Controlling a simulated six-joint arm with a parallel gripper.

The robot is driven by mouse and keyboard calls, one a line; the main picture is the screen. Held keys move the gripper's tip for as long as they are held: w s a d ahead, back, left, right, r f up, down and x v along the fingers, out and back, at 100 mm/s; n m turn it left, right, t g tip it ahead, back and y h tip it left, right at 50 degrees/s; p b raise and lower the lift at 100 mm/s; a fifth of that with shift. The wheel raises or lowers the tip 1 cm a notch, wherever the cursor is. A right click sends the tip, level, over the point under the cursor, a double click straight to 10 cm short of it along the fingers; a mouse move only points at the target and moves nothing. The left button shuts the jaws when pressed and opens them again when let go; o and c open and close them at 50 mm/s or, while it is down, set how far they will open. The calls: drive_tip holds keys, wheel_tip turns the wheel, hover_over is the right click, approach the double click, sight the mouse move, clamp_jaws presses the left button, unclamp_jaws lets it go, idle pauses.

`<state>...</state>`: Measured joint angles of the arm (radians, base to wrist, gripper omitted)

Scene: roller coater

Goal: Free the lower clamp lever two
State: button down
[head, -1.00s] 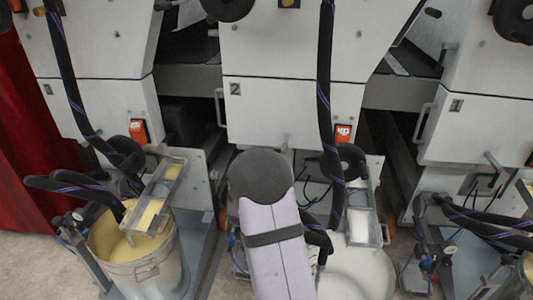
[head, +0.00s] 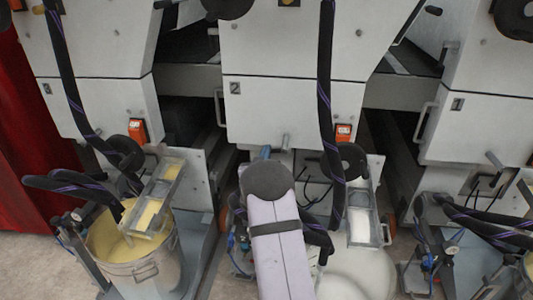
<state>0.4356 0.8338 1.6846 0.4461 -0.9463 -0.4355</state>
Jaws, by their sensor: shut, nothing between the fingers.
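The machine unit marked 2 (head: 290,100) stands in the middle of the head view. A small grey lever (head: 285,142) sticks out at the lower edge of its white panel; it appears to be the lower clamp lever two. Its exact position is too small to tell. My arm, with a dark rounded cap and pale lilac link, rises in front of the area just below it. My gripper is not visible; the arm hides what lies behind it. A small blue part shows just above the cap, but I cannot tell what it belongs to.
A pail with yellow liquid (head: 140,272) and a tray (head: 166,188) stand at left. A white container (head: 360,275) stands right of my arm. Black hoses (head: 325,90) hang down in front of unit 2. Unit 1 (head: 470,130) stands at right.

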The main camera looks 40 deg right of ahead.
drive_tip(key=shift+f+n, duration=0.4)
drive_tip(key=shift+n, duration=0.2)
idle(0.4)
wheel_tip(320, 180, down, 6)
drive_tip(key=s+d+n+h+p, duration=0.1)
drive_tip(key=s+d+n, duration=0.1)
drive_tip(key=n, duration=1.1)
drive_tip(key=shift+s+d, duration=0.3)
drive_tip(key=shift+s, duration=0.05)
drive_tip(key=shift+s+d+f, duration=0.1)
drive_tip(key=shift+f, duration=0.05)
idle(0.3)
drive_tip(key=s+a+p, duration=0.1)
drive_tip(key=s+a, duration=0.3)
drive_tip(key=a, duration=0.7)
drive_tip(key=shift+s, duration=0.15)
